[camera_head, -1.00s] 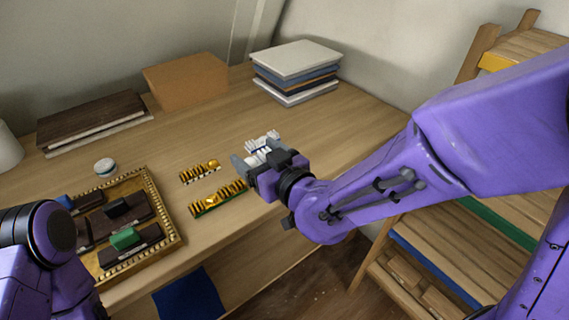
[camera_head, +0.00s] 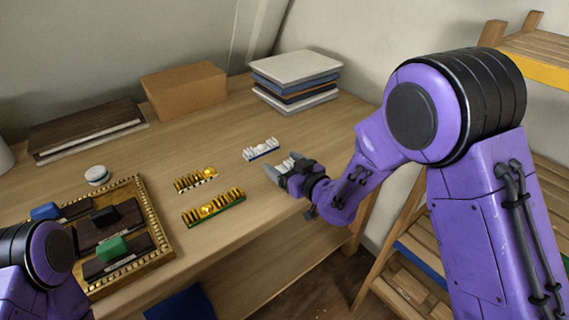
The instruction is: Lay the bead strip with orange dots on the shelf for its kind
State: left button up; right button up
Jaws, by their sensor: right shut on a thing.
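My right gripper (camera_head: 288,173) is shut on a small silver-beaded strip (camera_head: 286,165) near the table's front edge. The jaws hide part of this strip, and its dot colour is too small to tell. A silver-beaded strip with a blue edge (camera_head: 261,150) lies just behind it. A gold-beaded strip with a black-and-white edge (camera_head: 195,181) and a gold-beaded strip with a green edge (camera_head: 213,208) lie to the left. The wooden shelf rack stands at the right, with a yellow-edged top shelf (camera_head: 535,68) and a blue-edged lower one (camera_head: 422,256). My left gripper is out of view.
A gilt-rimmed tray (camera_head: 155,222) with dark blocks and blue, black and green pieces sits at the left. A round white object (camera_head: 97,175), a cardboard box (camera_head: 184,90) and a stack of books (camera_head: 296,79) stand behind. My right arm partly covers the rack.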

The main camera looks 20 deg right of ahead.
jog(key=shift+s+r, duration=0.1)
jog(key=shift+f+b, duration=0.3)
jog(key=o, duration=1)
jog(key=v, duration=0.3)
jog(key=b+v, duration=0.1)
jog(key=v, duration=0.6)
jog(key=shift+s+f+b, duration=0.25)
jog(key=shift+s+b, duration=0.05)
jog(key=shift+s, duration=0.05)
jog(key=shift+a, duration=0.1)
